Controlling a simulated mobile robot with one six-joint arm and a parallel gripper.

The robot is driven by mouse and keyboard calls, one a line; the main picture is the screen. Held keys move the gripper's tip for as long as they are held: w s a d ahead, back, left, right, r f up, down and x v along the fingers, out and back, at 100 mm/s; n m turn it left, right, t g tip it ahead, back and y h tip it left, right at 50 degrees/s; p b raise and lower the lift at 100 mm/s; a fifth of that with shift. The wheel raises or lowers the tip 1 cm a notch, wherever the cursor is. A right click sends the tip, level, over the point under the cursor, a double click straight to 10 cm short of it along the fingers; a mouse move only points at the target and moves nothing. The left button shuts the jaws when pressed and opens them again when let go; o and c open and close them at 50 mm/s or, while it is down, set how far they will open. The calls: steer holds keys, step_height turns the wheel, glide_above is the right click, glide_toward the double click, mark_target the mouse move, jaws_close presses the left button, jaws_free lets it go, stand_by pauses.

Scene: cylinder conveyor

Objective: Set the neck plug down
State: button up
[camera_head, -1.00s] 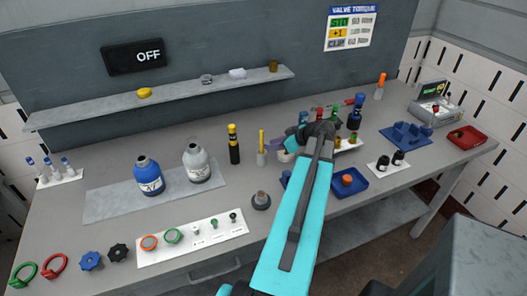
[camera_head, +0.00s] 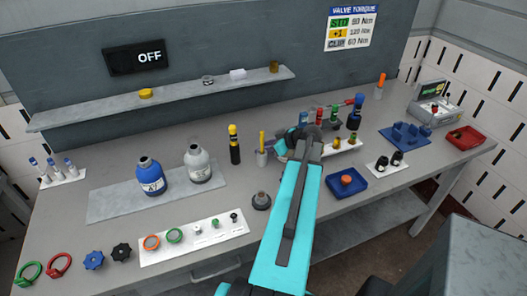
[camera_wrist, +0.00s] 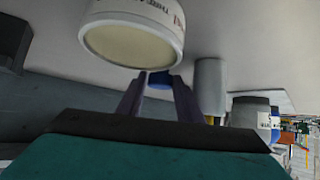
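My gripper (camera_wrist: 158,82) shows in the wrist view with its two fingers close together. A small blue piece, which I take to be the neck plug (camera_wrist: 160,79), sits between the fingertips. Its lower part is hidden by the fingers. In the head view my arm reaches over the middle of the bench, and its wrist covers the fingers and the plug. A white tub (camera_wrist: 132,40) with printed text is close to the fingers in the wrist view. The blue bottle (camera_head: 150,180) and the grey bottle (camera_head: 198,168) stand upright on a grey mat (camera_head: 110,203) to the left.
A blue tray (camera_head: 362,190) with an orange-topped piece is right of my arm. A dark round part (camera_head: 261,201) stands left of it. A white strip (camera_head: 160,256) holds rings and small plugs at the front. Bare bench (camera_head: 100,150) lies behind the bottles.

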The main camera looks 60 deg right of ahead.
steer(key=c, duration=0.8)
steer(key=shift+o, duration=0.2)
steer(key=shift+r, duration=0.2)
steer(key=shift+r+b, duration=1.05)
steer(key=shift+r, duration=0.2)
steer(key=shift+s+r, duration=0.25)
steer(key=s+b, duration=0.1)
steer(key=s, duration=0.3)
steer(key=s+r+b, duration=0.1)
steer(key=s+b, duration=0.1)
steer(key=s, duration=0.3)
steer(key=s+b, duration=0.2)
steer(key=s, duration=0.3)
steer(key=shift+s+d+r, duration=0.1)
steer(key=shift+r, duration=0.1)
steer(key=shift+s+r+b, duration=0.15)
steer(key=shift+s+b, duration=0.2)
steer(key=shift+s, duration=0.35)
